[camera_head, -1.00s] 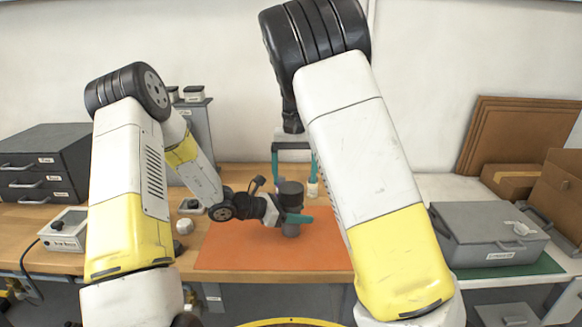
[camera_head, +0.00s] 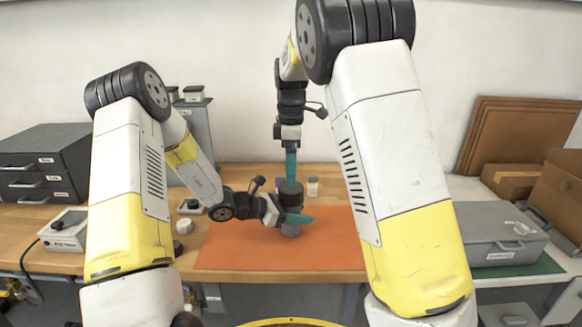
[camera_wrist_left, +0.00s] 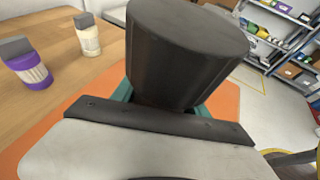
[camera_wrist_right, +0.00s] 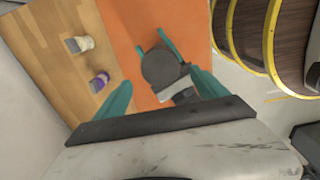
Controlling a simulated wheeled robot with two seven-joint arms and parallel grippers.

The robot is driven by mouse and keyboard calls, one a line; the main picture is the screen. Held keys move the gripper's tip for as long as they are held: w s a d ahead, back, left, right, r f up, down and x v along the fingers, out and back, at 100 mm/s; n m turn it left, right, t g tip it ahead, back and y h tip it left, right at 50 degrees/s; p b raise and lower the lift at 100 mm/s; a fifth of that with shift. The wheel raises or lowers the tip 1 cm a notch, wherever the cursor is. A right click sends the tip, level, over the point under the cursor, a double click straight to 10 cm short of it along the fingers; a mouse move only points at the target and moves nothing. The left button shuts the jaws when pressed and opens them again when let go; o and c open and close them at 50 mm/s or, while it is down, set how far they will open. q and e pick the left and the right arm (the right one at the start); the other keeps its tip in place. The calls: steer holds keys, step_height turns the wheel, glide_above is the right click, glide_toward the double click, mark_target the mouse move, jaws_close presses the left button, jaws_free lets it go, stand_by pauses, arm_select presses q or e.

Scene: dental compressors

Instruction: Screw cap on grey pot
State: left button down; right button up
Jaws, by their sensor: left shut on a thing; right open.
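The grey pot (camera_head: 290,230) stands upright over the orange mat, mostly hidden by my left gripper (camera_head: 296,218), which is shut around it. A wide black cap (camera_head: 290,195) sits on top of the pot; it fills the upper middle of the left wrist view (camera_wrist_left: 185,55). I cannot tell how tightly it is seated. My right gripper (camera_head: 291,163) points straight down above the cap, open and empty. In the right wrist view the cap's round top (camera_wrist_right: 162,67) lies between and beyond the right fingers, apart from them.
A purple bottle (camera_wrist_left: 31,70) and a cream bottle (camera_wrist_left: 87,36) stand on the wooden table behind the mat (camera_head: 235,245). A small white round object (camera_head: 184,226) is left of the mat. A grey case (camera_head: 490,235) stands at the right. The mat's front is clear.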

mark_target(291, 188)
steer(key=shift+f, duration=4)
steer(key=c, duration=1.4)
steer(key=o, duration=1.5)
steer(key=shift+r, duration=2.3)
